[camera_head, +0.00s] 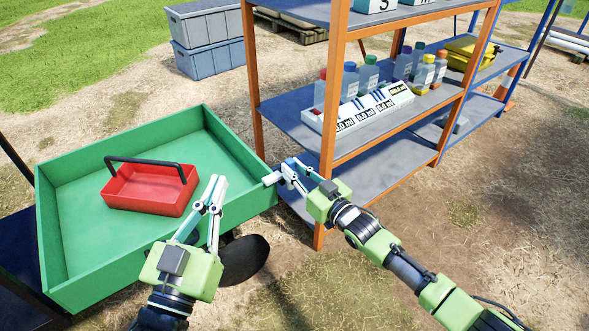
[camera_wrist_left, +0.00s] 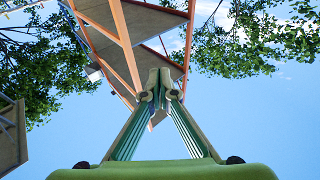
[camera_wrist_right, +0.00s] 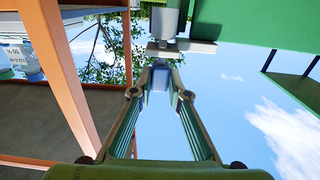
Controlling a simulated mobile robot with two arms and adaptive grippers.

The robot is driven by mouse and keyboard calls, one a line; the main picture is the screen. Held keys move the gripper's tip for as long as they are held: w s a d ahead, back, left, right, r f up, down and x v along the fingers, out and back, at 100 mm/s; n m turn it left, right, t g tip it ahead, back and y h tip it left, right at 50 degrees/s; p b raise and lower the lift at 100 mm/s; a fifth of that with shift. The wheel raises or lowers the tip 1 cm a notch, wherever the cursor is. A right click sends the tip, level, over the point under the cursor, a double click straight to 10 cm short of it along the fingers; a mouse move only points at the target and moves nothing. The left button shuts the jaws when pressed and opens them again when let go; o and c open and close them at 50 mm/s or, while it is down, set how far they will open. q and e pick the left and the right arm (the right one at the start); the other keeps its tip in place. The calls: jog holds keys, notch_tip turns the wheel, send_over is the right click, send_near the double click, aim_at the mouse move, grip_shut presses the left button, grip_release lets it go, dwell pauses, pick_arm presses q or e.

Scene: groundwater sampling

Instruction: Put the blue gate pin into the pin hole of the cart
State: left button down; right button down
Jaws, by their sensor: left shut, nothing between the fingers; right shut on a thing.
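The cart (camera_head: 52,240) is a green open tray at the left in the head view. A pale grey cylindrical fitting (camera_head: 272,178) is at its right corner, and it also shows above the fingertips in the right wrist view (camera_wrist_right: 165,22), with a pale plate beside it. My right gripper (camera_head: 292,172) is at this corner, shut on the blue gate pin (camera_wrist_right: 160,77). Only a small blue part shows between the fingers. I cannot tell whether the pin is in the hole, which is hidden. My left gripper (camera_head: 215,189) is shut and empty near the cart's front edge.
A red carrier (camera_head: 150,190) with a dark handle stands in the cart. An orange-framed shelf (camera_head: 330,120) with bottles and a white rack (camera_head: 365,108) stands close behind my right gripper. Grey-blue crates (camera_head: 210,60) are farther back. Open ground lies at the right.

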jog(key=shift+f, duration=0.3)
pick_arm(q)
jog(key=shift+s+d+r+t+h, duration=0.1)
jog(key=shift+s+r+t+h, duration=0.15)
jog(key=shift+r, duration=0.4)
jog(key=shift+s+r+t+h, duration=0.15)
jog(key=shift+r+t, duration=0.2)
jog(key=shift+r, duration=0.25)
jog(key=shift+r, duration=0.2)
pick_arm(e)
jog(key=shift+f, duration=0.1)
jog(key=shift+f+b, duration=0.25)
jog(key=shift+b, duration=0.2)
jog(key=c, duration=1.8)
grip_release()
jog(key=shift+c, duration=0.2)
pick_arm(q)
jog(key=shift+s+r+t, duration=0.25)
jog(key=shift+r+t, duration=0.1)
jog(key=shift+r, duration=0.15)
jog(key=shift+s+r+t, duration=0.2)
jog(key=shift+r+t, duration=0.15)
jog(key=shift+r, duration=0.1)
pick_arm(e)
jog(key=v, duration=1.2)
